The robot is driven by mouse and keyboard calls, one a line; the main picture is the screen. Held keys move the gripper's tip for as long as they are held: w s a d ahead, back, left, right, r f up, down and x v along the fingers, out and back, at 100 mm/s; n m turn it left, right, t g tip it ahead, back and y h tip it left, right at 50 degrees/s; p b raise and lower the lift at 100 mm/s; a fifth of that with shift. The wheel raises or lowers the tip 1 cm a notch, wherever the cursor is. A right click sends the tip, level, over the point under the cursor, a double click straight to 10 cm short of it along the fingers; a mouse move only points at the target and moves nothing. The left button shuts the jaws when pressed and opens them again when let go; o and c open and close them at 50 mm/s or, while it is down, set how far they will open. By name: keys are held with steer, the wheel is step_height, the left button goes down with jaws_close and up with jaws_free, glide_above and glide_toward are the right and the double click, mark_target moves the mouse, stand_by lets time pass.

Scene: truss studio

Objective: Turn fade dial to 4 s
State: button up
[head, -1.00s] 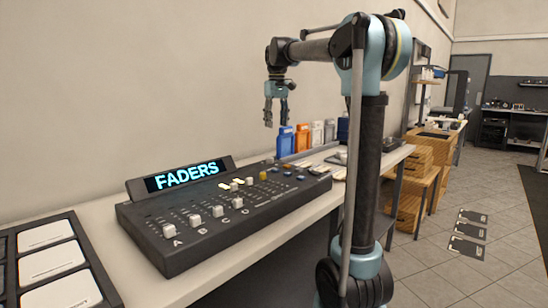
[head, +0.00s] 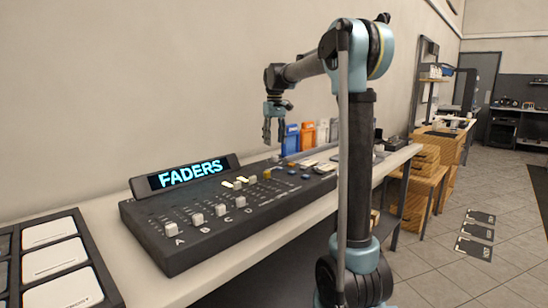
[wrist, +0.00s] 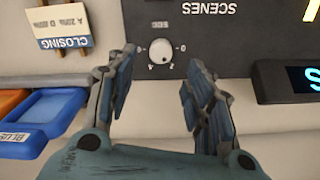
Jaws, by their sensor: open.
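The fade dial (wrist: 159,52) is a small round white knob on the dark console, with tick marks and small upside-down lettering around it. A small dark mark shows near its lower right edge in the wrist view; I cannot read the setting surely. My gripper (wrist: 158,92) is open and empty, its two fingers on either side of the dial in the picture, apart from it. In the head view my gripper (head: 274,132) points down above the far end of the console (head: 180,255); the dial cannot be made out there.
The FADERS display (head: 191,173) stands at the console's back edge. A CLOSING card (wrist: 62,28), a blue bin (wrist: 45,115) and an orange bin (wrist: 10,98) lie near the dial. Several fader knobs (head: 197,219) rise from the console. Upright blue and orange containers (head: 308,134) stand behind.

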mark_target(275, 159)
steer(key=shift+f, duration=3.6)
steer(key=c, duration=1.1)
